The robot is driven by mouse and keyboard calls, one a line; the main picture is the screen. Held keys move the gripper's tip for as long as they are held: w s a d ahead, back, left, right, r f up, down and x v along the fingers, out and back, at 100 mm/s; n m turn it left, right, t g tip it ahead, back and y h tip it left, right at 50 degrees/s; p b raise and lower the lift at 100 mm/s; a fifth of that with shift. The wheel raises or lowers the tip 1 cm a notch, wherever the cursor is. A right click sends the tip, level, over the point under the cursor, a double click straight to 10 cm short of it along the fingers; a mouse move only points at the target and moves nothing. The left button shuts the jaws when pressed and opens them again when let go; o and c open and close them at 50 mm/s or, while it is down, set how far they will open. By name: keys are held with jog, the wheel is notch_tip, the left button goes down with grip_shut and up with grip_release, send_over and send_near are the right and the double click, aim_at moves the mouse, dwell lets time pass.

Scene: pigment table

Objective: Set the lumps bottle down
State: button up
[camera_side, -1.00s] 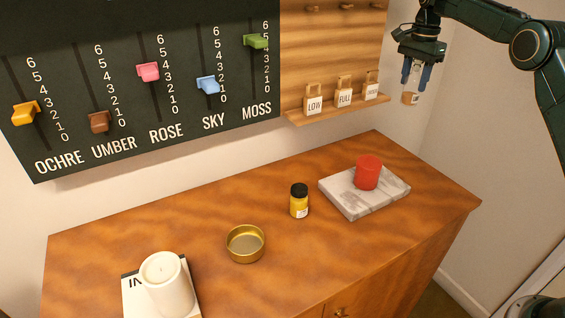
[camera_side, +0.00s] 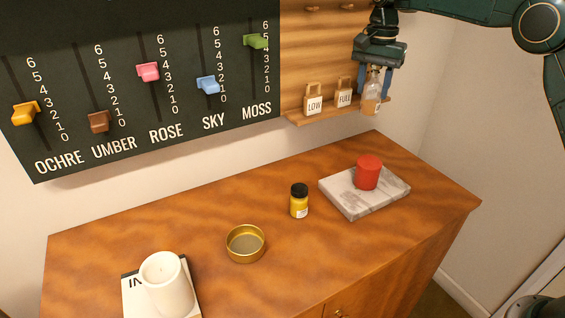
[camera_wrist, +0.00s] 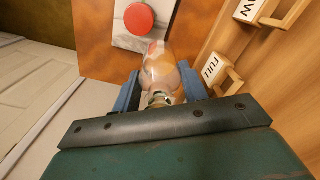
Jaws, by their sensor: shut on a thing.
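My gripper (camera_side: 374,82) is shut on a small clear glass bottle (camera_side: 372,103) with orange-brown contents, taken here as the lumps bottle. Its label is too small to read. The bottle hangs roughly upright in front of the right end of the wooden wall shelf, above the level of the table. In the wrist view, the bottle (camera_wrist: 160,72) sits between the two blue fingers, with its neck towards the camera.
Below are a marble slab (camera_side: 345,200) with a red cylinder (camera_side: 368,173), a black-capped yellow jar (camera_side: 299,203), a brass dish (camera_side: 245,258) and a white candle (camera_side: 166,285). The table's front middle is clear.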

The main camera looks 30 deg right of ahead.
jog(key=s+a+n, duration=0.6)
jog(key=s+a, duration=0.3)
jog(key=a, duration=0.4)
jog(key=s+a+n, duration=0.6)
jog(key=s+a, duration=0.3)
jog(key=a, duration=0.4)
notch_tip(320, 180, down, 16)
jog(key=shift+w+f, duration=0.2)
jog(key=shift+w, duration=0.05)
jog(key=shift+f, duration=2.1)
jog(key=shift+f, duration=0.1)
jog(key=o, duration=1.1)
jog(key=shift+c, duration=0.2)
